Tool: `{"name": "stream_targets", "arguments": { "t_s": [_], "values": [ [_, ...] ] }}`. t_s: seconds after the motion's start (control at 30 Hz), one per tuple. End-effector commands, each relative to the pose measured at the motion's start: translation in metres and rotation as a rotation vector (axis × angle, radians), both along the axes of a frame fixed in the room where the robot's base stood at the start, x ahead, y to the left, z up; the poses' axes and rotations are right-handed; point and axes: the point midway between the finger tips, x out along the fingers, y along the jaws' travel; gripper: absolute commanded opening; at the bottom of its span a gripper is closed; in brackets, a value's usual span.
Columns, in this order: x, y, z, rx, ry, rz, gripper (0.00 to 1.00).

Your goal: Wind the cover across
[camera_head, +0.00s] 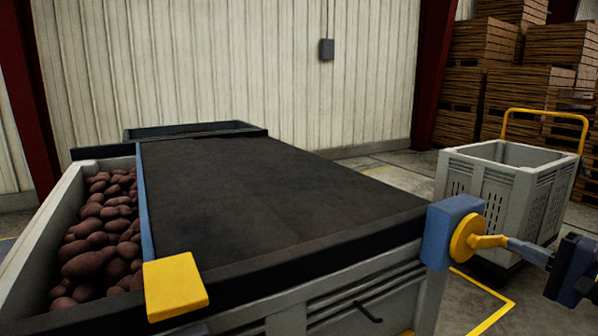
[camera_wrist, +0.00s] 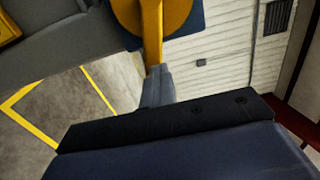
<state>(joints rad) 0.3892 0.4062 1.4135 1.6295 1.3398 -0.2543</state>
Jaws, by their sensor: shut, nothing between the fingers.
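The black cover (camera_head: 270,190) lies flat over most of the grey bin (camera_head: 345,305). Its left edge runs along a blue bar (camera_head: 145,208) with a yellow block (camera_head: 175,286) at the near end. Dark red potatoes (camera_head: 98,235) show uncovered to the left of the bar. A yellow crank (camera_head: 467,240) sits on a blue housing at the bin's near right corner. My gripper (camera_head: 513,245) is shut, with its grey fingertips at the outer end of the crank. In the wrist view the fingers (camera_wrist: 157,88) meet the yellow crank arm (camera_wrist: 152,35); whether they touch is unclear.
A grey slatted crate (camera_head: 500,195) with a yellow handle stands behind the crank to the right. Stacked wooden crates (camera_head: 510,95) fill the back right. Another dark-rimmed bin (camera_head: 195,130) stands beyond the cover. Yellow floor lines (camera_head: 490,315) mark open floor near the crank.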

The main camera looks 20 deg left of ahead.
Motion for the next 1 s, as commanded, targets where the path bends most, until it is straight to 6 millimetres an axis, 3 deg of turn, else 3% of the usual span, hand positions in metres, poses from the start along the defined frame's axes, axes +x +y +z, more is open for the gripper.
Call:
{"name": "stream_targets", "arguments": {
  "t_s": [0.03,0.1,0.47,0.8,1.0],
  "values": [
    [0.001,-0.001,0.014,0.000,-0.004,-0.003,0.00],
    [0.001,-0.001,0.021,0.000,-0.003,-0.003,0.00],
    [0.002,-0.001,0.022,0.000,-0.002,-0.002,0.00],
    [0.004,-0.003,0.059,0.000,-0.002,-0.001,0.00],
    [0.003,-0.002,0.066,-0.001,-0.003,-0.001,0.00]
  ]
}}
